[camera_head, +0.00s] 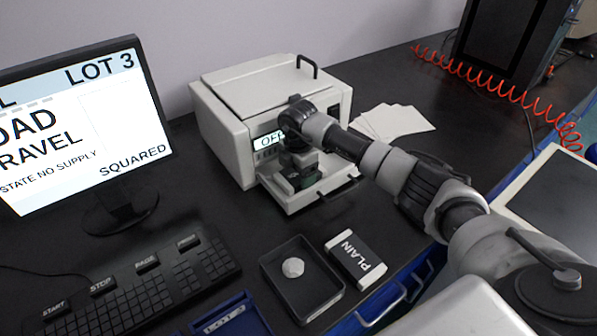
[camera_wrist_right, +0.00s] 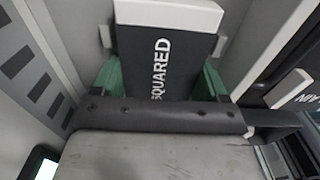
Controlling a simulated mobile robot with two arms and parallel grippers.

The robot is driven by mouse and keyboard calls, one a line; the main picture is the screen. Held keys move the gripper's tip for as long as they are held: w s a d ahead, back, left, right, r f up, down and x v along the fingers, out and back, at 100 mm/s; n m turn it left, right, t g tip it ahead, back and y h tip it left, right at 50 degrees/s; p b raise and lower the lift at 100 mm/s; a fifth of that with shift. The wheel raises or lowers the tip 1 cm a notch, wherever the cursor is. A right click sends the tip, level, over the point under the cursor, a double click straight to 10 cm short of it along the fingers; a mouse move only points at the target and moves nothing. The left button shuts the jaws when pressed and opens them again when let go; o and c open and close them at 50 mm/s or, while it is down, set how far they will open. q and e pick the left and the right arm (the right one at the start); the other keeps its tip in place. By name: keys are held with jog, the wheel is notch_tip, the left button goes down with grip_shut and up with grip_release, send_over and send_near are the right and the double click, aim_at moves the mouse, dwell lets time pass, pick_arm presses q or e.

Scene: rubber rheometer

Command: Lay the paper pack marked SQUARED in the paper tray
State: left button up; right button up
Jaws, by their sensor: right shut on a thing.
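The SQUARED paper pack (camera_wrist_right: 165,50) is black with a white end, in the right wrist view. My right gripper (camera_wrist_right: 160,85) is shut on it, with green fingers at its two sides. In the head view my right gripper (camera_head: 302,178) points down over the pulled-out paper tray (camera_head: 325,193) at the front of the white printer (camera_head: 265,100). The gripper hides most of the pack there. Pale walls stand on both sides of the pack in the wrist view; I cannot tell whether it touches the tray floor. My left gripper is out of view.
A PLAIN pack (camera_head: 356,259) lies right of a black open box (camera_head: 268,272) holding a white lump (camera_head: 293,267). A keyboard (camera_head: 145,290) and monitor (camera_head: 80,120) reading SQUARED stand left. Loose white sheets (camera_head: 393,120) lie right of the printer. A red coiled cable (camera_head: 490,80) runs behind.

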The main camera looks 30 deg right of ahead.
jog(key=o, duration=0.8)
jog(key=shift+f, duration=0.1)
notch_tip(320, 180, up, 12)
jog(key=shift+r+b, duration=0.2)
jog(key=shift+b, duration=0.2)
